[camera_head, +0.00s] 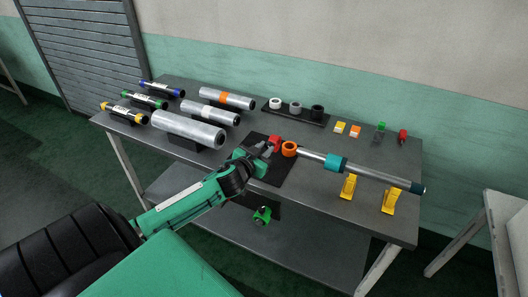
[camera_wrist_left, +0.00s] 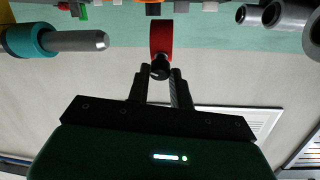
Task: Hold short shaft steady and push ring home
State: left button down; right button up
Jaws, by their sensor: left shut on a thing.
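My left gripper (camera_head: 264,151) is over the dark mat near the table's front middle. In the left wrist view its fingers (camera_wrist_left: 160,82) are close around a small dark round-ended piece (camera_wrist_left: 160,68) with a red part (camera_wrist_left: 161,38) beyond it. The red part also shows in the head view (camera_head: 275,140). An orange ring (camera_head: 289,148) is just right of it, by the left end of a silver shaft (camera_head: 312,156) with a teal collar (camera_head: 336,163). I cannot tell whether ring and shaft touch. The shaft's rounded tip (camera_wrist_left: 92,40) shows at left in the wrist view. My right gripper is not visible.
Two yellow stands (camera_head: 348,186) (camera_head: 390,201) are under the shaft's right part. Silver rollers (camera_head: 187,129) and colour-ended rolls lie at left. Rings stand on a black strip (camera_head: 297,113) at the back. Small coloured pieces (camera_head: 355,131) lie at back right. A green object (camera_head: 262,215) is below the front edge.

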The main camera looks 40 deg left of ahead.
pick_arm(q)
jog(key=shift+w+d+p, duration=0.15)
jog(key=shift+w+d, duration=0.05)
jog(key=shift+d, duration=0.7)
jog(key=shift+w+d+p, duration=0.15)
jog(key=shift+w+d, duration=0.1)
jog(key=shift+d, duration=0.7)
jog(key=shift+w+d+p, duration=0.15)
jog(key=shift+w+d, duration=0.05)
jog(key=shift+d, duration=0.7)
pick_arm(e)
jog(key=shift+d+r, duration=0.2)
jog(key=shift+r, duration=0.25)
pick_arm(q)
jog(key=shift+d, duration=0.2)
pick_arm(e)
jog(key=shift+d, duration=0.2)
pick_arm(q)
jog(key=shift+w+d, duration=0.15)
jog(key=shift+d, duration=0.4)
jog(key=shift+w+d, duration=0.15)
jog(key=shift+d, duration=0.4)
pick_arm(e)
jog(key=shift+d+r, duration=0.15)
pick_arm(q)
jog(key=shift+w+d, duration=0.2)
jog(key=shift+d, duration=0.55)
jog(key=shift+w+d, duration=0.15)
jog(key=shift+d, duration=0.55)
